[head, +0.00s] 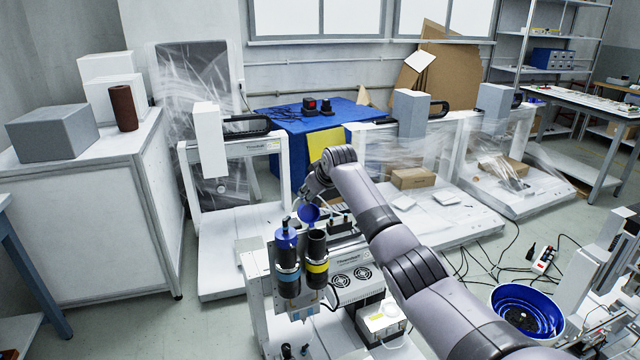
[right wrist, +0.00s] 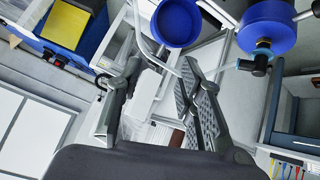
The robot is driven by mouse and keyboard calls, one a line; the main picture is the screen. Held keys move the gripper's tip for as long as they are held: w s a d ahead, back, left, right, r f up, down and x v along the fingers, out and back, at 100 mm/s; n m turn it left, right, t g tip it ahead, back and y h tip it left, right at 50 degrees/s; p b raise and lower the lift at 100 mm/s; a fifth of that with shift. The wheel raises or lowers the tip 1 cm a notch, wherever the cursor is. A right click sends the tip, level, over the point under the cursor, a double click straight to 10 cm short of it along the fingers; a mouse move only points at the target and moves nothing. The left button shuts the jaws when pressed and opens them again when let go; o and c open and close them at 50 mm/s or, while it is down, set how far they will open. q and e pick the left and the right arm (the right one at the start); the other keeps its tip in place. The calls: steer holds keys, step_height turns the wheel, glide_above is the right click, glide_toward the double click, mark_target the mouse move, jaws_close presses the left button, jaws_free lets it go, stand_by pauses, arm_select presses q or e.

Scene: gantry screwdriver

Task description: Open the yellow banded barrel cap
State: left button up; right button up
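The yellow banded barrel (head: 317,265) stands upright on the white gantry, a dark cylinder with a yellow band. Its blue cap (head: 309,214) is tilted up above the barrel's top, and its hollow round side shows in the right wrist view (right wrist: 176,22). The blue banded barrel (head: 288,270) stands just left, with a blue cap (right wrist: 267,27) seated on it. My right gripper (head: 307,192) is behind and above the tilted cap. My left gripper is out of view.
A thin tube (right wrist: 150,50) curves close to my right fingers and the tilted cap. White gantry machines with cardboard boxes (head: 412,178) stand behind. A blue-covered table (head: 300,128) is at the back. Cables lie on the floor at right, near a blue round bin (head: 527,310).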

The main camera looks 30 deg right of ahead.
steer(key=v, duration=0.7)
steer(key=shift+s+r, duration=0.2)
steer(key=shift+r, duration=0.05)
steer(key=shift+a, duration=0.15)
